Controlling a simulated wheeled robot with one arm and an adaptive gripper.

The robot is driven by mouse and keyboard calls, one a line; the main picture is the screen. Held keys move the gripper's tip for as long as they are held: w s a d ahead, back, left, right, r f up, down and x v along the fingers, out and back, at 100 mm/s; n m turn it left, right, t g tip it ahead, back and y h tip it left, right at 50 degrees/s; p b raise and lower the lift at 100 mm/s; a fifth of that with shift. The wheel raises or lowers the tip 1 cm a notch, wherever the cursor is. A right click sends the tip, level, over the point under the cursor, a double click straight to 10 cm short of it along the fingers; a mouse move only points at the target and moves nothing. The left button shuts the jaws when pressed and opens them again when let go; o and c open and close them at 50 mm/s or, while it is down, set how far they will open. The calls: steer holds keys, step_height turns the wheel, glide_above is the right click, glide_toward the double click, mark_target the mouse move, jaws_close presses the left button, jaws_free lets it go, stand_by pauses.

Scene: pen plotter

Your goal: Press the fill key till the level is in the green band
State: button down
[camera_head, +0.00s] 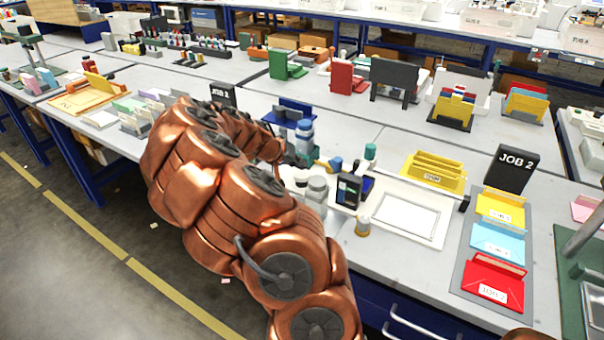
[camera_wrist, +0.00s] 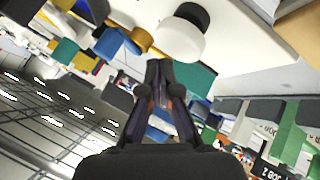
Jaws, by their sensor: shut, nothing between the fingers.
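My gripper (camera_wrist: 160,75) is shut and empty in the wrist view, its dark fingertips together. Just beyond the tips is a white rounded part with a black top (camera_wrist: 180,38); I cannot tell whether they touch. In the head view my copper arm reaches over the bench and its end is mostly hidden near the bottles. A small dark upright unit (camera_head: 349,190) with a small lit green spot stands at the left of the white plotter bed (camera_head: 429,239). I cannot make out the fill key, the level or the green band in either view.
A white bottle with a blue top (camera_head: 305,138) and grey-white jars (camera_head: 317,190) stand close to my arm. A small amber-sided jar (camera_head: 362,225) is at the bench's front.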

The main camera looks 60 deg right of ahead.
mark_target(300, 174)
steer(key=shift+f, duration=0.15)
stand_by(0.5)
steer(key=shift+f+b, duration=0.3)
steer(key=shift+b, duration=0.4)
steer(key=shift+f+b, duration=0.65)
stand_by(0.8)
stand_by(0.4)
steer(key=shift+r, duration=1.1)
steer(key=shift+r+p, duration=0.65)
steer(key=shift+r, duration=1.85)
